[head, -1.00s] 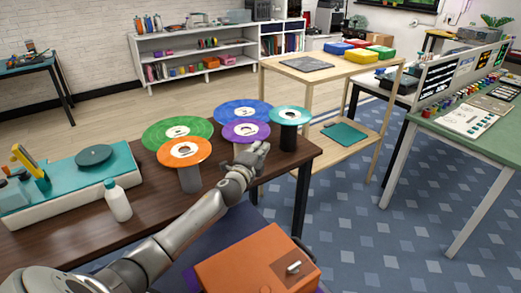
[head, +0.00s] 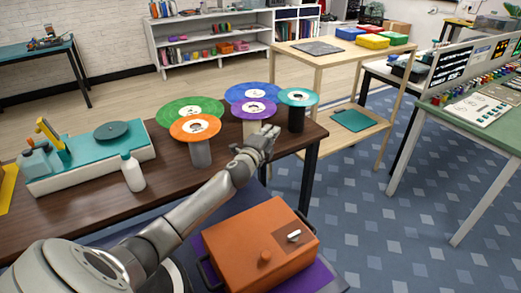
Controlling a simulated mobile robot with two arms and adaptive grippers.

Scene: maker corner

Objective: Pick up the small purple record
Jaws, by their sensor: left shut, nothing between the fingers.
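The small purple record (head: 233,106) lies flat on top of a pale stand on the dark brown table (head: 120,204), between the orange and teal records. My left gripper (head: 271,133) is just in front and to the right of the purple record's stand, below the level of the record. It is shut and empty, and looks apart from the record. The stand's lower part is partly hidden by the gripper. My right gripper is not in view.
An orange record (head: 211,124), a teal record (head: 307,97), a green record (head: 178,112) and a blue record (head: 266,90) stand close around the purple one. A white bottle (head: 133,173) and a teal-topped turntable (head: 85,162) are at the left. An orange box (head: 240,245) is in front.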

